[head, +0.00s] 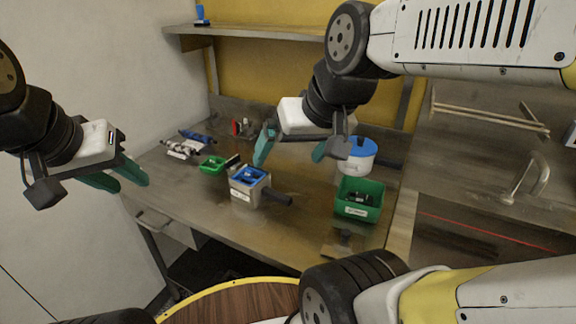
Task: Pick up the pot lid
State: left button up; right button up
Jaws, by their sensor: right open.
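A white round pot (354,165) stands toward the back right of the metal worktop. A blue lid (358,147) sits on top of it. My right gripper (288,160) is open and empty above the worktop, left of the pot in the picture. One of its fingers shows close to the lid's left edge, and I cannot tell the gap in depth. My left gripper (132,186) is at the far left, beside the worktop's left end. Its two fingers appear apart with nothing between them, well away from the lid.
A green bin (360,201) stands in front of the pot. A metal box with a blue top (249,187) and dark handle stands mid-worktop (285,232). A small green tray (212,163) and blue and white tubes (180,148) lie left. A shelf (260,33) runs above.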

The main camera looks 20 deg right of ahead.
aim_at(340, 243)
jog(key=z, duration=1.4)
jog(key=k+j, duration=0.15)
jog(key=j, duration=0.2)
jog(key=k+j, duration=0.15)
jog(key=j, duration=0.15)
jog(key=k+j+z, duration=0.1)
jog(key=j, duration=0.25)
jog(key=k, duration=0.1)
